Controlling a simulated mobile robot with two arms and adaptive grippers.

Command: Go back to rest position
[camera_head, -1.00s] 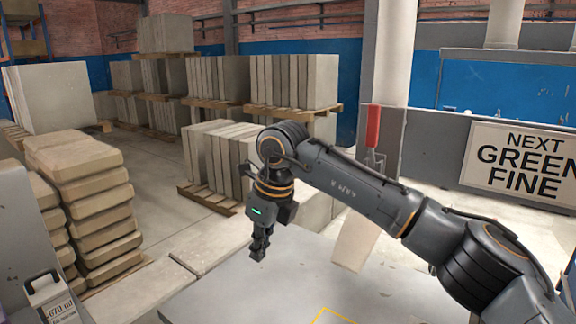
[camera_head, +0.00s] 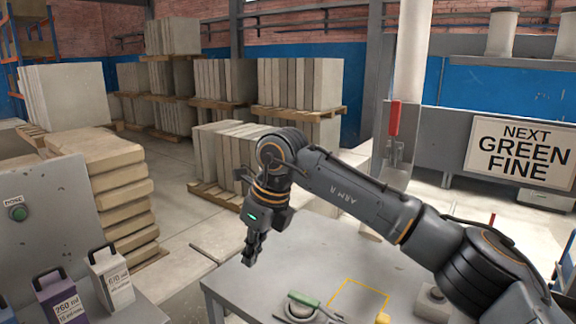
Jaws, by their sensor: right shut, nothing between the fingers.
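My right arm reaches in from the right edge across the picture. Its gripper (camera_head: 252,248) points down, shut and empty, in the air over the back left part of a grey table (camera_head: 245,282). Nothing touches its fingertips. My left gripper and arm are not in view.
On the table are a green-handled tool (camera_head: 303,300) and a yellow marked outline (camera_head: 358,297). At the lower left are a white container (camera_head: 112,280), a purple container (camera_head: 62,300) and a panel with a green button (camera_head: 18,213). A red-handled clamp (camera_head: 394,120) stands behind the arm. Stacked sacks (camera_head: 115,185) stand left.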

